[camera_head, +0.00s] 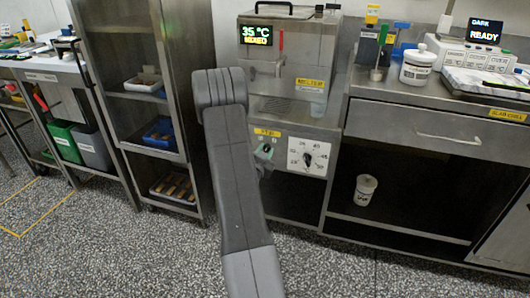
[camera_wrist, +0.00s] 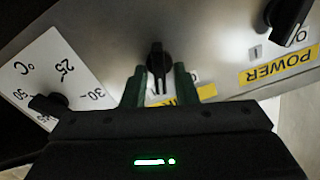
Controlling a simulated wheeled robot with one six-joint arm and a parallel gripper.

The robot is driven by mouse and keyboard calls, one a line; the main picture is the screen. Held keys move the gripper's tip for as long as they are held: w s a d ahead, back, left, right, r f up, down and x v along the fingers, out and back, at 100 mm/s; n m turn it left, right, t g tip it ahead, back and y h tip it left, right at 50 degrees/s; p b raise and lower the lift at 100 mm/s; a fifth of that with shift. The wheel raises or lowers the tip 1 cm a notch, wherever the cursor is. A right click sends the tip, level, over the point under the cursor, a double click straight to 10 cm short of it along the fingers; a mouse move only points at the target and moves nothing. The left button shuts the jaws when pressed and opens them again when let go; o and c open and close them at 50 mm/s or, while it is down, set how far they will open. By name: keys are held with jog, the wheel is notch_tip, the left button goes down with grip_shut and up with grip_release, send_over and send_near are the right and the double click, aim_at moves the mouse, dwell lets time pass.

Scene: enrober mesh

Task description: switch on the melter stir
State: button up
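The melter (camera_head: 284,62) is a steel cabinet whose display reads 35 °C above a second, yellow word. On its lower panel a yellow label (camera_head: 266,133) sits above a small switch area, partly hidden by my arm. In the wrist view, seen upside down, a black rotary knob (camera_wrist: 159,64) stands upright in the picture, beside a mostly covered yellow label (camera_wrist: 188,94). My gripper (camera_wrist: 160,84) is open, its green fingers on either side of this knob, with gaps visible. Whether a finger touches it I cannot tell.
A second black knob (camera_wrist: 287,17) with a POWER label is at the wrist view's upper right. The white temperature dial (camera_head: 308,157) is right of the switch area. A steel rack (camera_head: 140,95) stands left, a counter with a drawer (camera_head: 440,128) right.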

jog(key=shift+c, duration=0.9)
jog(key=m+b, duration=0.1)
jog(key=b, duration=0.2)
jog(key=shift+f+m+b, duration=0.2)
jog(key=shift+m+b, duration=0.1)
jog(key=shift+r+m, duration=0.1)
jog(key=shift+m, duration=0.2)
jog(key=o, duration=0.7)
jog(key=shift+c, duration=0.2)
jog(key=shift+s, duration=0.1)
